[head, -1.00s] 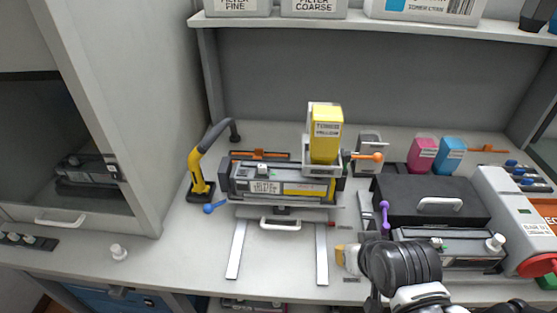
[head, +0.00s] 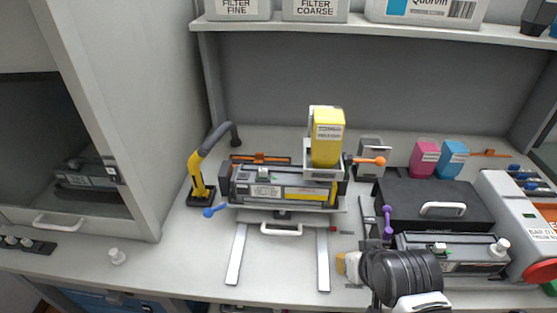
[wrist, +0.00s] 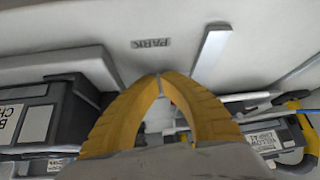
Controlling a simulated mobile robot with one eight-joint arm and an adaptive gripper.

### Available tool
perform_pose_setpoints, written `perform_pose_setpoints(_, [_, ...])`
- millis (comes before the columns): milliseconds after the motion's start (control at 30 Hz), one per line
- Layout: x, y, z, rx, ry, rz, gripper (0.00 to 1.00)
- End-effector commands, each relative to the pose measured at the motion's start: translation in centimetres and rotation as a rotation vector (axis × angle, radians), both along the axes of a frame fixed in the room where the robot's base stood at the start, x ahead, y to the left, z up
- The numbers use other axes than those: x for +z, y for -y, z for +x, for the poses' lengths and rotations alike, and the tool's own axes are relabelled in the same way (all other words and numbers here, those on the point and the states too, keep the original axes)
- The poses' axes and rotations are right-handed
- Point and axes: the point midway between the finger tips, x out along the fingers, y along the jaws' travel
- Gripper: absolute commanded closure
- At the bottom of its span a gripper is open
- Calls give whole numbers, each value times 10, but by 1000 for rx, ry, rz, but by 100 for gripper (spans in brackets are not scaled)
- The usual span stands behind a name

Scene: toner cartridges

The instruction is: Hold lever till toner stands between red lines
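A yellow toner bottle (head: 328,128) stands upright over a dark cartridge (head: 265,188) in the cradle at the middle of the bench. A yellow strip (head: 312,193) shows on the cartridge's front; red lines and an exact toner level are too small to tell. An orange-knobbed lever (head: 372,161) sticks out right of the bottle, a purple lever (head: 388,220) stands further right, and a blue-knobbed lever (head: 213,211) is at the cradle's left. My gripper (head: 345,263) is low at the bench front, apart from these levers. In the wrist view its yellow fingers (wrist: 160,76) meet at the tips, empty.
A black box (head: 430,190) with a white handle and another cartridge (head: 450,245) are at the right. Pink (head: 423,155) and blue (head: 453,155) bottles stand behind. A yellow-black hose tool (head: 198,175) is left of the cradle.

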Motion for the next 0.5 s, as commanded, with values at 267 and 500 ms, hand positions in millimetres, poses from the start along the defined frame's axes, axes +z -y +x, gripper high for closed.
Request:
perform_pose_setpoints(267, [37, 0, 0, 0, 0, 0, 100])
perform_pose_setpoints(500, [69, 0, 0, 0, 0, 0, 100])
